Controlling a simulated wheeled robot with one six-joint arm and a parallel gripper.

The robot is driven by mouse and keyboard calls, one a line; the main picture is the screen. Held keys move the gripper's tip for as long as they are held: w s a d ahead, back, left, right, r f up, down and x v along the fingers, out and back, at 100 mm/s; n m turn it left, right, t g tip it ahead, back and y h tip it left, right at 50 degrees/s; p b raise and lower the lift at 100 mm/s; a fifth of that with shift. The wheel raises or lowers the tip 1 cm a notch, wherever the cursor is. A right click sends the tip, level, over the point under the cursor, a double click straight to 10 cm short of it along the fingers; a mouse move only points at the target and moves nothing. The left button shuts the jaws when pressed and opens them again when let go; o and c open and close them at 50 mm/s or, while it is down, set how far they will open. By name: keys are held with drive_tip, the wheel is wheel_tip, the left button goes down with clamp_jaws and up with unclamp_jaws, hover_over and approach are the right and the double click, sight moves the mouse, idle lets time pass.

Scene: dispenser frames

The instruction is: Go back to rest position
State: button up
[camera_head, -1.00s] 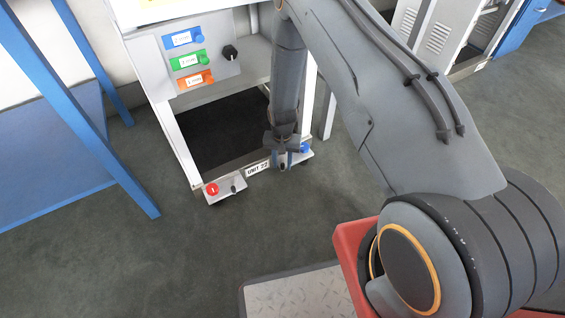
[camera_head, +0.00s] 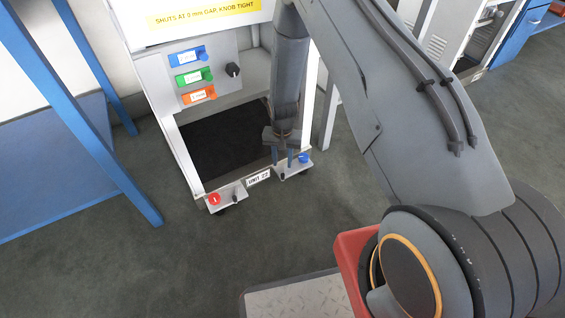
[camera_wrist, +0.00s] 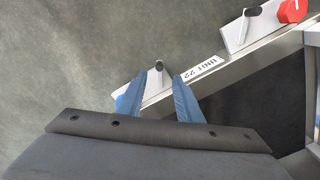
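My gripper (camera_head: 283,162) hangs above the right front foot plate (camera_head: 296,171) of the white dispenser unit (camera_head: 185,155). Its two blue fingers are apart, with nothing seen held between them; they also show in the wrist view (camera_wrist: 163,75). A small black knob (camera_wrist: 159,65) shows just beyond the gap between the fingertips. A blue knob (camera_head: 303,158) sits on the same plate; in the wrist view it is partly hidden behind the left finger. The left foot plate carries a red knob (camera_head: 214,199) and a black one (camera_head: 235,198).
The unit's panel has blue (camera_head: 187,55), green (camera_head: 194,76) and orange (camera_head: 198,95) tags with knobs, and a black knob (camera_head: 233,69). A blue-framed table (camera_head: 85,125) stands at left. Cabinets (camera_head: 450,40) stand at back right.

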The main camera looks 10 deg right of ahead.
idle(0.4)
drive_tip(key=s+d+r+n+t, duration=0.1)
drive_tip(key=s+r, duration=0.1)
drive_tip(key=r, duration=0.9)
drive_tip(key=s+d+r+n, duration=0.1)
drive_tip(key=s+d+r, duration=0.1)
drive_tip(key=r, duration=0.9)
drive_tip(key=s+d+r+n+t, duration=0.2)
drive_tip(key=s+r, duration=1.3)
drive_tip(key=s+a+r+n+g+y, duration=0.1)
drive_tip(key=s+a+r+n+g, duration=0.15)
drive_tip(key=s+a, duration=0.6)
drive_tip(key=s+a+r+n+g+y, duration=0.1)
drive_tip(key=s+a+r+n, duration=0.4)
drive_tip(key=a, duration=0.7)
drive_tip(key=d+r+m+h+p, duration=0.1)
drive_tip(key=d+r+m+p, duration=0.2)
drive_tip(key=d+r+p, duration=0.7)
drive_tip(key=s+d+r+m+h+p, duration=0.1)
drive_tip(key=d+r+m+p, duration=0.3)
drive_tip(key=d+r+p, duration=0.6)
wheel_tip(320, 180, up, 4)
drive_tip(key=p, duration=1.2)
drive_tip(key=shift+s+d+r+p, duration=0.2)
drive_tip(key=shift+s+d+p, duration=0.05)
drive_tip(key=shift+d+p, duration=0.1)
